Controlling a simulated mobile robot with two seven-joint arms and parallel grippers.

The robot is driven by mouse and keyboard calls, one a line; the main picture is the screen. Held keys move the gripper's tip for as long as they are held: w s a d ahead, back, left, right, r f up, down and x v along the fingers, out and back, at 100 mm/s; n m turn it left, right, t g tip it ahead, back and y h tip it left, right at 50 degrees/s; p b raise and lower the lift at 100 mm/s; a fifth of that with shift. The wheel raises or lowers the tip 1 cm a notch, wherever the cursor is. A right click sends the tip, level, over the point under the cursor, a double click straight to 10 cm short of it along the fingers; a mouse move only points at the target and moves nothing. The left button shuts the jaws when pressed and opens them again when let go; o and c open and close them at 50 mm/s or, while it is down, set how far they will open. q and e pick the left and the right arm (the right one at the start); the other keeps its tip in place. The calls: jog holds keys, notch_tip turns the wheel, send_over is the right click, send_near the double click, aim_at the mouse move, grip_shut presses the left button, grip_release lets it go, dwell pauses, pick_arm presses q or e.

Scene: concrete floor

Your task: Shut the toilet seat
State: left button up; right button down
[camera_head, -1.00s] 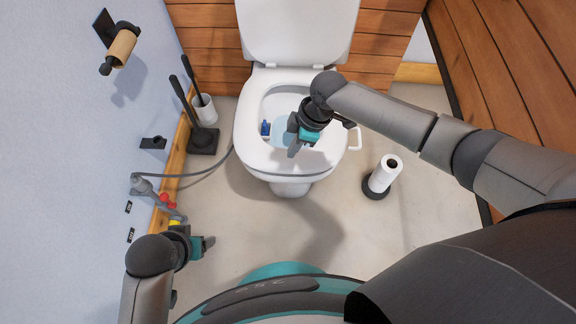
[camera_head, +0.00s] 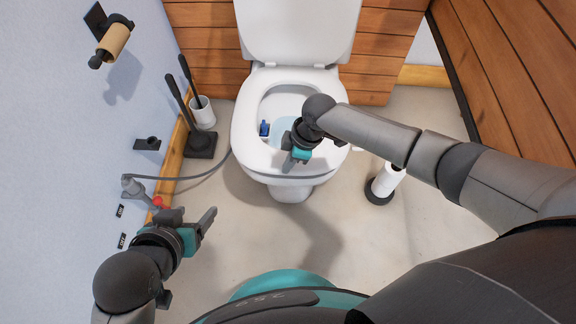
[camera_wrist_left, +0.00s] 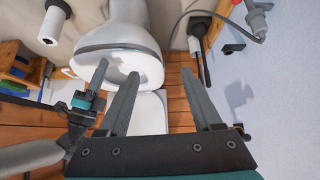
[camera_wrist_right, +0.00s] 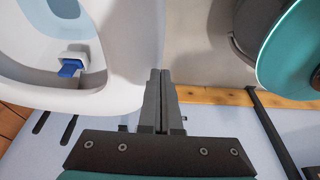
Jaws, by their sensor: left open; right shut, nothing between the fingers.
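The white toilet (camera_head: 244,140) stands against the wooden wall, its bowl open to view. The raised white lid (camera_head: 298,30) leans upright at the back. A blue rim block (camera_head: 264,128) hangs inside the bowl at the left; it also shows in the right wrist view (camera_wrist_right: 70,68). My right gripper (camera_head: 288,168) is shut and empty, over the front right part of the bowl rim. My left gripper (camera_head: 212,222) is open and empty, low at the left, in front of the toilet and apart from it. In the left wrist view its fingers are spread, with the toilet (camera_wrist_left: 130,40) beyond them.
A toilet brush with a dark base (camera_head: 202,145) and a white pot (camera_head: 203,113) stand left of the toilet. A paper roll holder (camera_head: 385,182) stands on the floor at right. A wall roll (camera_head: 115,40) and hose (camera_head: 195,175) are at left. Floor in front is clear.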

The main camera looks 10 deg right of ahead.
pick_arm(q)
jog(key=shift+w+d, duration=0.3)
jog(key=shift+d, duration=0.1)
pick_arm(e)
jog(key=shift+f, duration=0.3)
